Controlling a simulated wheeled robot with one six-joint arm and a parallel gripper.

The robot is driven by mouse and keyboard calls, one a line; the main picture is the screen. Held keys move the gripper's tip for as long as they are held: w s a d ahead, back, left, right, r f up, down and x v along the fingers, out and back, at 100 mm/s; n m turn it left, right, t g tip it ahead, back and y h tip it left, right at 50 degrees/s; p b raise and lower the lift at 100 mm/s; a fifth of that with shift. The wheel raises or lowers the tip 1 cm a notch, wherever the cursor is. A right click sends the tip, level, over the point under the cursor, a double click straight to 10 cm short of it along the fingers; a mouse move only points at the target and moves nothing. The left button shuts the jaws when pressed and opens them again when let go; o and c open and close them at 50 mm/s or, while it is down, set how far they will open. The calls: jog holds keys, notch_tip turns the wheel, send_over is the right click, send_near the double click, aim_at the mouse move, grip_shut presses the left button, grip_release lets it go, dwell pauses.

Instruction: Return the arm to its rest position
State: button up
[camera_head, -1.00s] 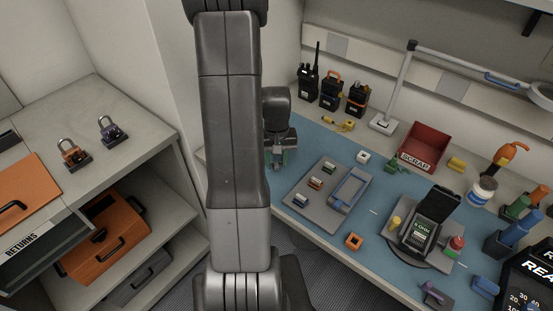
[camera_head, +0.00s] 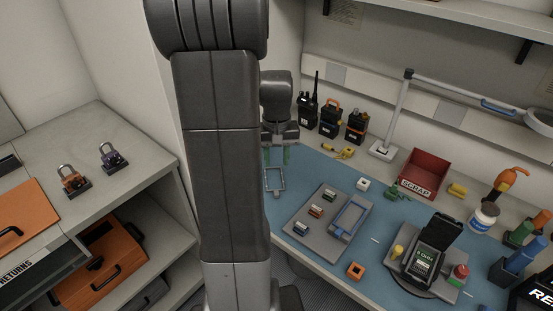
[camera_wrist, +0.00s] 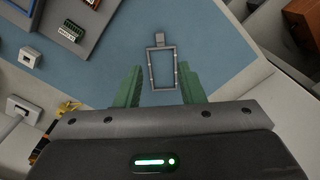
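My arm rises through the middle of the head view, and my gripper (camera_head: 277,155) hangs over the far left end of the blue mat (camera_head: 310,165). In the wrist view its two green fingers (camera_wrist: 160,90) stand wide apart with nothing held between them. A thin grey rectangular frame (camera_wrist: 151,70) with a small tab lies on the mat beyond the fingertips. The frame also shows just below my gripper in the head view (camera_head: 266,185). My upper arm hides part of the bench's left front.
A grey tray (camera_head: 300,228) with small modules, a red scrap bin (camera_head: 424,173), several radios (camera_head: 330,118) and a lamp (camera_head: 405,100) stand on the bench. A shelf unit (camera_head: 110,130) with padlocks stands at left. A wall shelf (camera_head: 480,15) overhangs at upper right.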

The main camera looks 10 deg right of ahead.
aim_at(276, 194)
notch_tip(276, 194, down, 13)
jog(key=shift+f+b, duration=0.2)
jog(key=shift+b, duration=0.35)
jog(key=shift+r, duration=0.2)
jog(key=shift+r, duration=0.1)
